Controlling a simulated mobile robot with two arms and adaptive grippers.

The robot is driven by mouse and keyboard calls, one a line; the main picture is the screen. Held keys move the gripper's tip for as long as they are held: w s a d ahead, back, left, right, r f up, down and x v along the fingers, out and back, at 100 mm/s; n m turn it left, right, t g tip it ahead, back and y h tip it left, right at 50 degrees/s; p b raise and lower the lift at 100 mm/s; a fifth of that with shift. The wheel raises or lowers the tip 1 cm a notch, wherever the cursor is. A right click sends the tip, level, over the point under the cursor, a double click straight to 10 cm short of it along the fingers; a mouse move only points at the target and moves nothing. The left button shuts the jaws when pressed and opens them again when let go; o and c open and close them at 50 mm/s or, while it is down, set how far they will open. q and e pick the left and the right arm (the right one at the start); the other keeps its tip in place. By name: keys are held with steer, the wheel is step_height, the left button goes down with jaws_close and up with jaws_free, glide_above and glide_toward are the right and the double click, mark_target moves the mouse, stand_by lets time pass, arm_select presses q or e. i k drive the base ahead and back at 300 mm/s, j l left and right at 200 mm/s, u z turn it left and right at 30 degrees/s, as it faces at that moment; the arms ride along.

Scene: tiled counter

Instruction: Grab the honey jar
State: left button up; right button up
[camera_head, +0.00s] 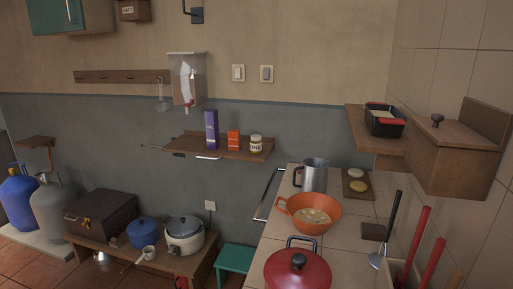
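A small jar with a pale label and light lid (256,144), which looks like the honey jar, stands upright at the right end of the wooden wall shelf (230,152). An orange-red box (233,141) stands to its left, and a tall purple box (211,129) stands further left. The label is too small to read surely. Neither of my grippers shows in this view.
The tiled counter (253,248) at the right bears a red lidded pot (298,272), an orange pan (309,214) and a metal mug (314,174). A low bench (189,262) with pots stands below the shelf. A clear dispenser (186,80) hangs above.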

mark_target(255, 143)
steer(key=i+j, duration=0.15)
steer(key=j, duration=0.3)
steer(key=i+j+z, duration=0.1)
steer(key=j, duration=0.3)
steer(key=i+j, duration=0.15)
steer(key=j, duration=0.3)
steer(key=i+j, duration=0.1)
steer(key=j, duration=0.35)
steer(key=z, duration=0.05)
